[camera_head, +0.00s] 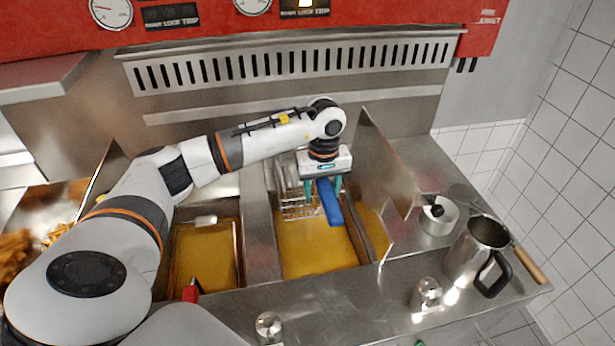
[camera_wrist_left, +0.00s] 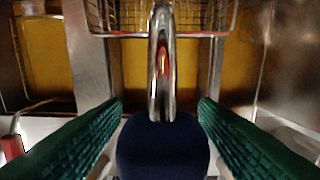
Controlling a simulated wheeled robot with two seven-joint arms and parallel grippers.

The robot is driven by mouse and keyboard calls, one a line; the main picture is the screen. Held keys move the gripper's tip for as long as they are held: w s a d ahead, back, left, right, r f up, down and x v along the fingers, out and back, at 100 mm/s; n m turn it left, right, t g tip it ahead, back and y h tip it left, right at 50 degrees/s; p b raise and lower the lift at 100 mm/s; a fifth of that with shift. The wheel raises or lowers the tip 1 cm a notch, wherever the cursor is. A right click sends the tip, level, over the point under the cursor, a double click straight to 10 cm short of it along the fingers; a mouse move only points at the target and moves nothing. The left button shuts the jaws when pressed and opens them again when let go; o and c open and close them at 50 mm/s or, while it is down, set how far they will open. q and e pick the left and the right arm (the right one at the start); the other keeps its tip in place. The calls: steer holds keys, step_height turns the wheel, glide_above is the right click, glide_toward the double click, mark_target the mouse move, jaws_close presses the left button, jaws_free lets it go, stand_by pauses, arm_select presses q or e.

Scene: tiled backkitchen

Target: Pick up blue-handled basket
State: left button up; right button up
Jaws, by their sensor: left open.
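The wire basket (camera_head: 297,206) hangs in the middle fryer well, with its blue handle (camera_head: 330,203) rising toward the front. My left gripper (camera_head: 323,190) is open above the handle, pointing down. In the left wrist view, the dark blue handle (camera_wrist_left: 162,150) lies between the two green fingers, with a gap on each side. A metal loop (camera_wrist_left: 162,60) joins the handle to the wire mesh (camera_wrist_left: 200,15). My gripper hides part of the basket in the head view. My right gripper is not in view.
Yellow oil (camera_head: 310,250) fills the well. A red handle (camera_head: 190,292) stands at the left well. An upright metal panel (camera_head: 385,160) is close on the right. A metal pitcher (camera_head: 472,258), a lidded pot (camera_head: 438,215) and shakers (camera_head: 427,292) stand on the counter.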

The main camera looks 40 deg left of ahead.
arm_select(q)
steer(key=shift+w+f, duration=0.1)
jaws_close()
steer(key=shift+r, duration=0.2)
